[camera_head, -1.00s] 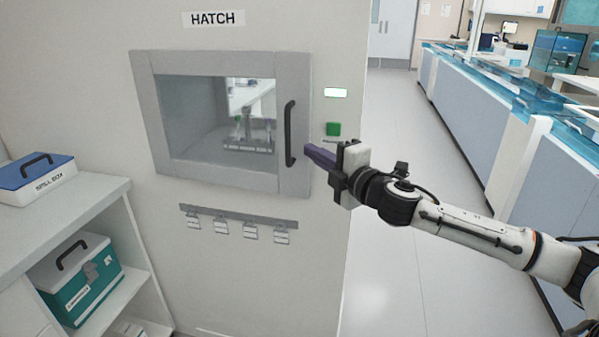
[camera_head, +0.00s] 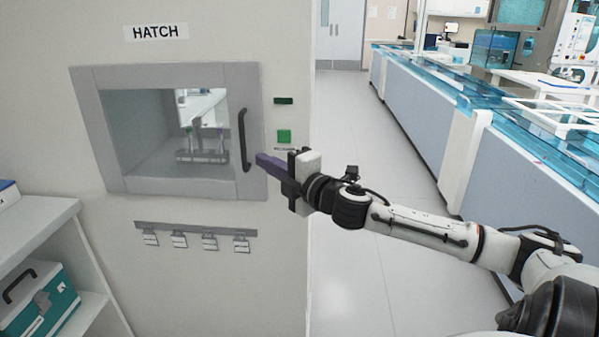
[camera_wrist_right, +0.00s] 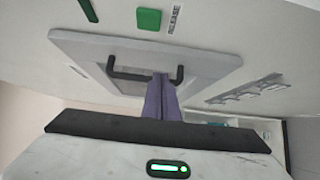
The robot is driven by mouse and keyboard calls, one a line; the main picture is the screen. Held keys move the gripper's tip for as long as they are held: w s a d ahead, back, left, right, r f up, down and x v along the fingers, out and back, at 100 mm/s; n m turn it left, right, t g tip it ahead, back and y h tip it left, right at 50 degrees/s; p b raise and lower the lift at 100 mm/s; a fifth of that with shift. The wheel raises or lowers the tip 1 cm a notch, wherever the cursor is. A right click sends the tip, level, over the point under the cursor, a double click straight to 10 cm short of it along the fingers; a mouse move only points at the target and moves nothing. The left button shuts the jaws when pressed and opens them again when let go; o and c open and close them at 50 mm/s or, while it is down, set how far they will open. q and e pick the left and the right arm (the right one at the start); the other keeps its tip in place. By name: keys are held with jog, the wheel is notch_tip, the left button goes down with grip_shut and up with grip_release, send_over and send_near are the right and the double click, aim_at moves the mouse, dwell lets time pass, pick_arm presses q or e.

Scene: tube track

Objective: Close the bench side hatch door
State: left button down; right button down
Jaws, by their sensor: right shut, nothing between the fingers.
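The hatch door (camera_head: 165,185) is a grey-framed glass panel set in the white wall under a HATCH sign. It looks shut, flush in its frame. Its black vertical handle (camera_head: 244,140) is on the right side; it also shows in the right wrist view (camera_wrist_right: 128,75). My right gripper (camera_head: 262,160) has its purple fingers shut and empty, pointing at the door's right edge just right of the handle. In the right wrist view the fingers (camera_wrist_right: 161,84) overlap the handle; I cannot tell whether they touch the door. My left gripper is not in view.
A green button (camera_head: 284,136) and a dark indicator (camera_head: 284,101) sit right of the door. Clips hang on a rail (camera_head: 195,228) below. A shelf (camera_head: 40,235) with a teal box (camera_head: 45,310) stands at left. Open floor (camera_head: 365,250) and long benches (camera_head: 415,110) lie right.

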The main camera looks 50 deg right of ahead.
jog(key=s+a, duration=0.1)
jog(key=s, duration=0.9)
jog(key=shift+a+f, duration=0.15)
jog(key=shift+a, duration=0.05)
jog(key=s+a+f+m+g, duration=0.1)
jog(key=s+f+m+g, duration=0.15)
jog(key=f, duration=0.65)
jog(key=s+a+f+m+g, duration=0.1)
jog(key=s+a+f+m, duration=0.2)
jog(key=f, duration=0.6)
jog(key=s+f+m+g, duration=0.2)
jog(key=s+f+m, duration=0.15)
jog(key=f, duration=0.55)
jog(key=s+a+f+m+g+y, duration=0.1)
jog(key=s+a+f+m, duration=0.1)
jog(key=a+f, duration=0.3)
jog(key=s+a+f+m+g+y, duration=0.1)
jog(key=s+a+f, duration=0.3)
jog(key=a, duration=0.6)
jog(key=s+a+f+m+g+y, duration=0.1)
jog(key=s+a+f+m+g, duration=0.1)
jog(key=a, duration=0.6)
notch_tip(320, 180, down, 4)
jog(key=shift+s+r+m+y, duration=0.15)
jog(key=shift+s+m+y, duration=0.15)
jog(key=shift+s+m, duration=0.5)
jog(key=shift+s, duration=0.1)
